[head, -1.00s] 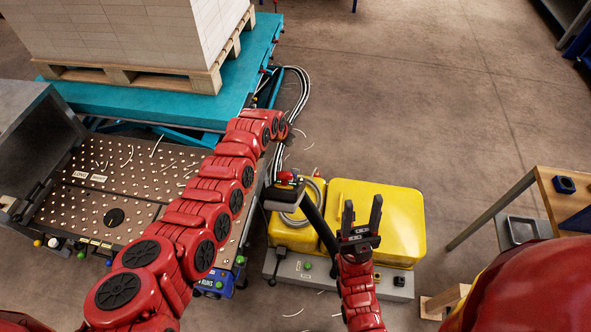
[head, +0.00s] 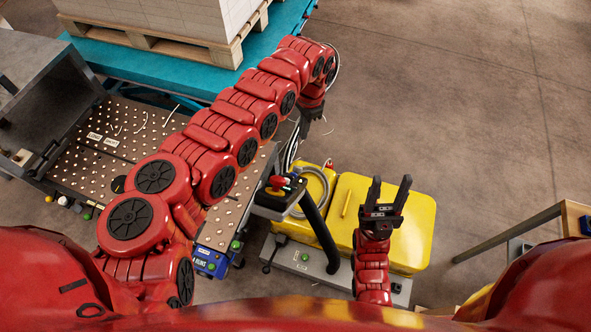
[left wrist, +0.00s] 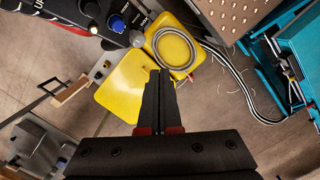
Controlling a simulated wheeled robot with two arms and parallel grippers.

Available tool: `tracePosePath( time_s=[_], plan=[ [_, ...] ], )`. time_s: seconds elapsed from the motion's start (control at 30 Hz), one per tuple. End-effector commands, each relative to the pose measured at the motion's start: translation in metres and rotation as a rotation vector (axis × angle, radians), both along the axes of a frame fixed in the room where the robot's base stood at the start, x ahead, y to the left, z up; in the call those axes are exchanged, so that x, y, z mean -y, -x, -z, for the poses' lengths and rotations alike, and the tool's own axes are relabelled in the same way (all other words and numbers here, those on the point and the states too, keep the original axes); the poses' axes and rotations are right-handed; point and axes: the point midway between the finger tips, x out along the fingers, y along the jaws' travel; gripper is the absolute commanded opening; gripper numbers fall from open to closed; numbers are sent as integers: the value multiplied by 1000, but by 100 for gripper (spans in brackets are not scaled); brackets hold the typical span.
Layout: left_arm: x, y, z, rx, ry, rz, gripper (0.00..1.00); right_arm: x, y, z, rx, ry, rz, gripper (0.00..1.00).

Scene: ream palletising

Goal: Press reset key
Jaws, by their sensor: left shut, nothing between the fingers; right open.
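A small black control panel (head: 279,194) with a red knob stands on a black post beside the yellow covers in the head view. My right gripper (head: 389,187) is open and empty above the yellow cover.
A yellow cover (head: 405,240) and a coiled grey hose (head: 314,190) lie right of the panel. A studded table (head: 130,150) stands left, under my left arm. A teal lift (head: 190,72) carries a loaded pallet at the back.

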Motion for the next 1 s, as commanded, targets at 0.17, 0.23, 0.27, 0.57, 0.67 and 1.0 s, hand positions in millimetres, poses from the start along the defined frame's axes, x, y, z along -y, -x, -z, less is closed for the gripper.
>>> tracePosePath(
  time_s=[0.17,0.23,0.27,0.57,0.67,1.0],
  plan=[
    [-2,3,0,-2,-2,-1,0,0,0,-10,0,0,0,50],
    [-3,5,0,-2,-2,-2,0,0,0,-18,0,0,0,50],
    [-3,6,1,0,-1,-2,0,0,0,-23,0,0,0,50],
    [-11,32,21,-4,-1,-2,0,0,0,-68,0,0,0,50],
    [-14,43,31,-4,0,0,0,0,0,-80,0,0,0,50],
    [-20,62,54,1,0,0,0,0,0,-88,0,0,0,50]
  ],
)
